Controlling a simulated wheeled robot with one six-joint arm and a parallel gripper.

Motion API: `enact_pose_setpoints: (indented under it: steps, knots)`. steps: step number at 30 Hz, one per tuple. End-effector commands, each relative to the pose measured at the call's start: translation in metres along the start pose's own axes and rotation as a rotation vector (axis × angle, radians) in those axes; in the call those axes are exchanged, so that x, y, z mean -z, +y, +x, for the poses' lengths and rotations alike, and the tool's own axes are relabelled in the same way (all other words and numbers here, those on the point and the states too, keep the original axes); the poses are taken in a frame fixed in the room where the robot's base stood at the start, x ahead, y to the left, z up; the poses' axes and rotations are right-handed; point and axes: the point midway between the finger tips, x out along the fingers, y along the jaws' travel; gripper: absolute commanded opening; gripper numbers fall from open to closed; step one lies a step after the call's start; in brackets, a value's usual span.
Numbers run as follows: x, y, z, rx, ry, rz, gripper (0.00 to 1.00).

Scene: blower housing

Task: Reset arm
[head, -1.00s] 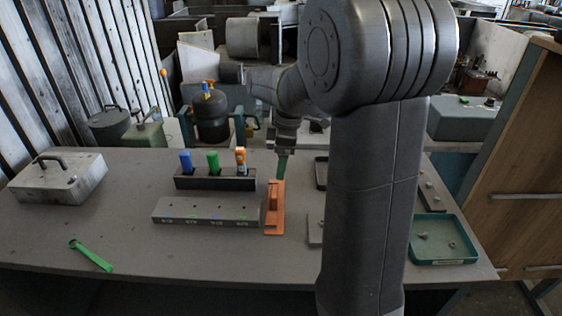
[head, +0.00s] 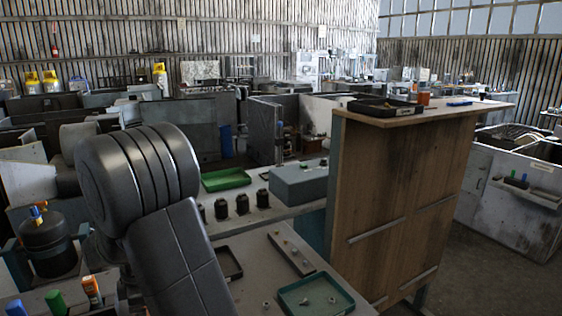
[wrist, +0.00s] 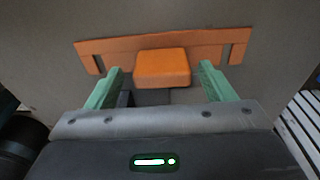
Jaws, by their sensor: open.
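In the wrist view my gripper (wrist: 160,88) is open, with its two green fingers spread to either side. An orange piece (wrist: 163,66) with a raised block and a slotted plate lies on the grey table just past the fingertips. The block lies in line with the gap between the fingers, and the fingers do not visibly hold it. In the head view my arm stands at the left, and my gripper is hidden behind it.
A teal tray (head: 318,303) with small parts lies on the table at the bottom. A strip with small parts (head: 291,254) and a dark tray (head: 228,262) lie beside it. A wooden cabinet (head: 408,190) stands at the right. Blue, green and orange-topped items show at the lower left.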

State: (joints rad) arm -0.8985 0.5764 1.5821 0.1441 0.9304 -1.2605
Motion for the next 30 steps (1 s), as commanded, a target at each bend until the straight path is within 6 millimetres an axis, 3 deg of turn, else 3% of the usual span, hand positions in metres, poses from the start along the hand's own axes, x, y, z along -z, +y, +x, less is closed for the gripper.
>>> enact_pose_setpoints:
  steps: [4, 10, 20, 23, 28, 30]
  knots:
    - [0.002, 0.0, -0.016, -0.002, 0.001, 0.001, 0.76]
    - [0.003, 0.0, -0.022, 0.001, 0.0, 0.001, 0.76]
    - [0.002, 0.0, -0.021, 0.002, -0.001, 0.001, 0.76]
    - [0.001, -0.001, -0.013, 0.003, -0.001, 0.001, 0.76]
    - [-0.003, -0.002, 0.015, 0.005, -0.002, 0.001, 0.76]
    - [-0.001, 0.001, -0.004, -0.004, 0.002, 0.0, 0.76]
